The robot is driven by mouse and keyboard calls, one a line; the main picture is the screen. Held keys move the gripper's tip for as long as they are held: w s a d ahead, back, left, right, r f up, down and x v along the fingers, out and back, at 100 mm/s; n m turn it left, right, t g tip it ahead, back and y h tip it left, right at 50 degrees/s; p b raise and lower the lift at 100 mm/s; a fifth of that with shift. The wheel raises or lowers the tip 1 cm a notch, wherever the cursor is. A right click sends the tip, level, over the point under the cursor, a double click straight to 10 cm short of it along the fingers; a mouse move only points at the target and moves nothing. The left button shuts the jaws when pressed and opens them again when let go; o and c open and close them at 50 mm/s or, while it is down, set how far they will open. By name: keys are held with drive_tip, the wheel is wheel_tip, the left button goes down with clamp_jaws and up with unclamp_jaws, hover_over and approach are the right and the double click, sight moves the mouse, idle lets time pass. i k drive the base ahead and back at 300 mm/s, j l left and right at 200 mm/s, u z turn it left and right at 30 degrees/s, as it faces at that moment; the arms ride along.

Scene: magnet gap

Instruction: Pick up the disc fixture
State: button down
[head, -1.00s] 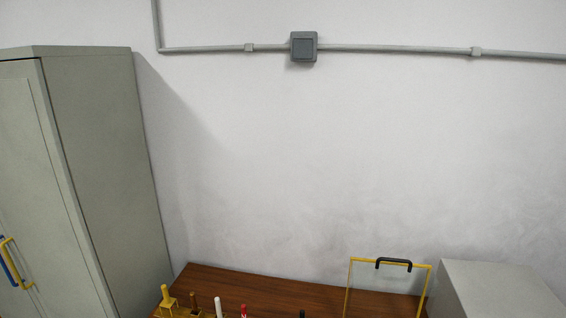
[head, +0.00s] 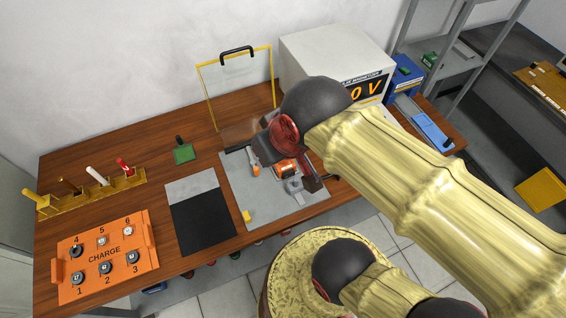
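I cannot tell for sure which thing is the disc fixture. An orange tray (head: 103,287) marked CHARGE lies at the front left of the wooden bench, with several small numbered discs in it. A green block with an upright black handle (head: 183,152) stands alone near the middle of the bench. My gripper (head: 262,152) reaches in from the right, over the back of a grey plate (head: 245,187). It is dark and small here, and its fingers are not clear. It is well to the right of the tray and the green block.
A yellow rack (head: 92,195) of handled tools stands at the left. A black-and-grey mat (head: 203,228) lies between tray and plate. An orange device (head: 287,168) sits under my arm. A yellow-framed clear guard (head: 235,85) stands open behind. A metal-cased display unit (head: 320,50) is at back right.

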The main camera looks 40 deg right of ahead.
sight(285, 169)
drive_tip(key=j+z, duration=0.35)
drive_tip(key=j, duration=0.15)
drive_tip(key=k+j+z, duration=0.1)
drive_tip(key=j+z, duration=0.25)
drive_tip(key=j, duration=0.15)
drive_tip(key=k+j+z, duration=0.1)
drive_tip(key=j+z, duration=0.25)
drive_tip(key=j, duration=0.1)
